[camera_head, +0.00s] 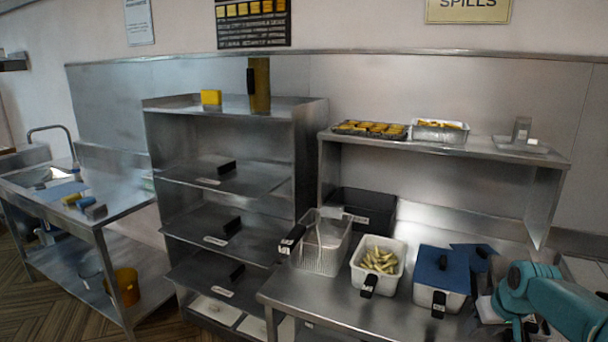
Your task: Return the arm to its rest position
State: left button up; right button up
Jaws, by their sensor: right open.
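My right arm comes in at the lower right, a teal arm bent over the right end of the steel counter (330,290). My right gripper (536,326) shows only as small dark parts at the bottom edge, partly hidden by the arm; it is open, and I see nothing held in it. A white container with a blue lid (432,262) stands left of the arm, with a gap between them. A dark blue item (474,256) lies behind the arm. My left gripper is not in view.
A wire fry basket (322,246) and a white container of fries (378,266) stand on the counter. A dark bin (364,208) is behind them. The counter's front left is bare.

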jog(key=s+a+f+g+y, duration=0.1)
jog(key=s+a+f, duration=0.2)
jog(key=a+f, duration=0.55)
jog(key=s+a+f+y, duration=0.25)
jog(key=a+f, duration=0.35)
jog(key=f, duration=0.5)
jog(key=s+a+f+g, duration=0.1)
jog(key=s+a+f, duration=0.2)
jog(key=s, duration=0.5)
jog(key=s+a+f+m+g, duration=0.1)
jog(key=s+a+f, duration=0.2)
jog(key=s+a, duration=0.3)
jog(key=s+a+f+g, duration=0.1)
jog(key=s+a+f, duration=0.2)
jog(key=s, duration=0.8)
jog(key=shift+s+a+f, duration=0.25)
jog(key=shift+a, duration=0.5)
